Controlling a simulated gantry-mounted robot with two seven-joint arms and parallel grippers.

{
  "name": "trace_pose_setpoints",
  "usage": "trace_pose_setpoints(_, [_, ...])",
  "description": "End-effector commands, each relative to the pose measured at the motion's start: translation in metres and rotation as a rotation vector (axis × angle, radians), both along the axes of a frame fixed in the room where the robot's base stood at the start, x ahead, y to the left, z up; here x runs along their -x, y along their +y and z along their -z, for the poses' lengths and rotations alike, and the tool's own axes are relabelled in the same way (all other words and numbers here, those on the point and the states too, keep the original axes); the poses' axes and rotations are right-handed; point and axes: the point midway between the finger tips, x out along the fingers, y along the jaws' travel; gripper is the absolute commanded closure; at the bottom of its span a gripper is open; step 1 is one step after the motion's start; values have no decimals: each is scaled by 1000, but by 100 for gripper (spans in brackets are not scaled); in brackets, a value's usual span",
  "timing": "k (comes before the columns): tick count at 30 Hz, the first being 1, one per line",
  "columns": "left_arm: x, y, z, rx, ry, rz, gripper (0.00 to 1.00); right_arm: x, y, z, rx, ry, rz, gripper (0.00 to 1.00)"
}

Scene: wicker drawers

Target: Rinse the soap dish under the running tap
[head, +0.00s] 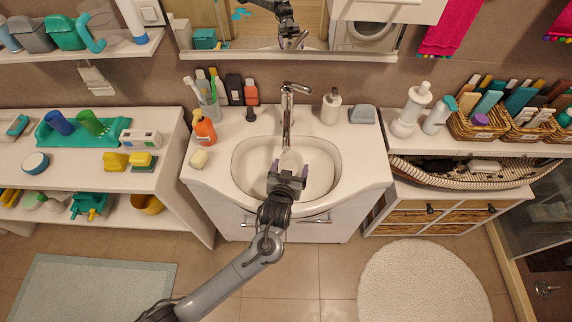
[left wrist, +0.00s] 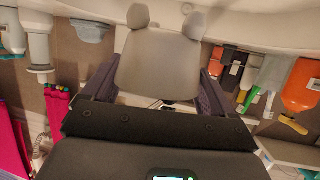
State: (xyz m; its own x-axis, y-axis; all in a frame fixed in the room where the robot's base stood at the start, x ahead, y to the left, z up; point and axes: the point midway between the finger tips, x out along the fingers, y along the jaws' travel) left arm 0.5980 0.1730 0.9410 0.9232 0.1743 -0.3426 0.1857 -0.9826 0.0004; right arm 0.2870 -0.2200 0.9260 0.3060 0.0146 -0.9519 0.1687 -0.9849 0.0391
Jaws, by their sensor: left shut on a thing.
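My left gripper (head: 287,174) reaches over the white sink basin (head: 242,172), its fingers towards the tap (head: 289,108). It is shut on a pale, smooth thing that looks like the soap dish (head: 291,159). In the left wrist view the soap dish (left wrist: 158,65) is a grey-beige piece with two rounded knobs at its far edge, between the fingers of my left gripper (left wrist: 158,92). In the head view the dish lies just below the tap's spout. I cannot tell clearly whether water is running on it. My right gripper is not in view.
A white pump bottle (head: 330,107) and a blue-grey block (head: 362,114) are right of the tap. Shelves flank the sink; a mirror is above.

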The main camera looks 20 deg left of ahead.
Motion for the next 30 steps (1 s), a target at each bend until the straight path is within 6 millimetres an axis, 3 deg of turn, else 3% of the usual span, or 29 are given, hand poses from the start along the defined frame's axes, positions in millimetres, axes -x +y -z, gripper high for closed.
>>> trace_pose_setpoints(18, [21,-24,-4,1,1,0,52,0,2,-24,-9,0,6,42])
trace_pose_setpoints(30, [27,-31,-3,1,-1,0,52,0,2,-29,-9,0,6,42])
